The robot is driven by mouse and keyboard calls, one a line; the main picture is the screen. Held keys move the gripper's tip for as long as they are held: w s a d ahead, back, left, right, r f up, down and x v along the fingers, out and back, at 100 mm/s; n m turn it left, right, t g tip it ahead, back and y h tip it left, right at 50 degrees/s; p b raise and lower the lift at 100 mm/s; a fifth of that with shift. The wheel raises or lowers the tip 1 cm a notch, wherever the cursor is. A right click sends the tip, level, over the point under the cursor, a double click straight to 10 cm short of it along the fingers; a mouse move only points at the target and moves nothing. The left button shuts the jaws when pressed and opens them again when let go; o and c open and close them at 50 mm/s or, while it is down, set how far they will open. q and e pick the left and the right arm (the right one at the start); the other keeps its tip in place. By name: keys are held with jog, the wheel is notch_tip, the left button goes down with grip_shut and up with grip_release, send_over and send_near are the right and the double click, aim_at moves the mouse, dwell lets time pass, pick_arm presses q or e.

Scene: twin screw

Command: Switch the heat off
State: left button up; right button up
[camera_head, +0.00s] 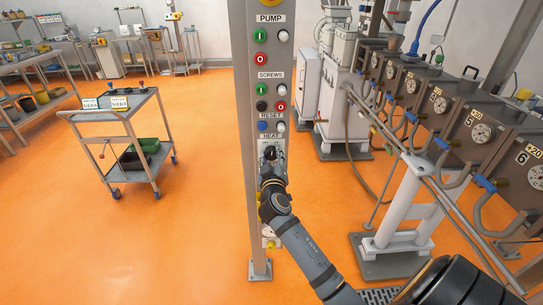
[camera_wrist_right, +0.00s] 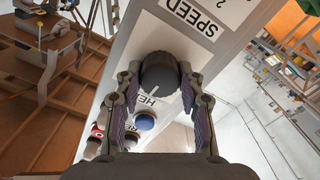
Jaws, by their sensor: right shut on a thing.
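The heat knob (camera_wrist_right: 158,72) is a dark round knob with a white pointer line, on the grey panel column (camera_head: 245,110). Its HEAT label (camera_head: 271,136) shows just above my right gripper (camera_head: 271,167) in the head view, where the gripper mostly hides the knob. In the right wrist view my right gripper (camera_wrist_right: 160,80) has one finger on each side of the knob and is shut on it. The label beside the knob is partly covered, so I cannot read the knob's setting. My left gripper is not in view.
Above the knob are a blue reset button (camera_head: 263,126) and several pump and screw buttons, including a red one (camera_head: 260,59). Grey machine boxes with gauges (camera_head: 438,103) stand to the right. A trolley (camera_head: 120,113) stands left on open orange floor.

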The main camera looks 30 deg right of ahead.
jog(key=n+p, duration=0.1)
jog(key=n, duration=0.2)
jog(key=shift+n, duration=0.3)
jog(key=shift+n+p, duration=0.45)
jog(key=shift+n, duration=1.15)
jog(key=o, duration=1.2)
jog(key=shift+s+a+f, duration=0.1)
jog(key=shift+s+a, duration=0.1)
jog(key=shift+s, duration=0.1)
jog(key=v, duration=1.1)
jog(key=shift+s, duration=0.15)
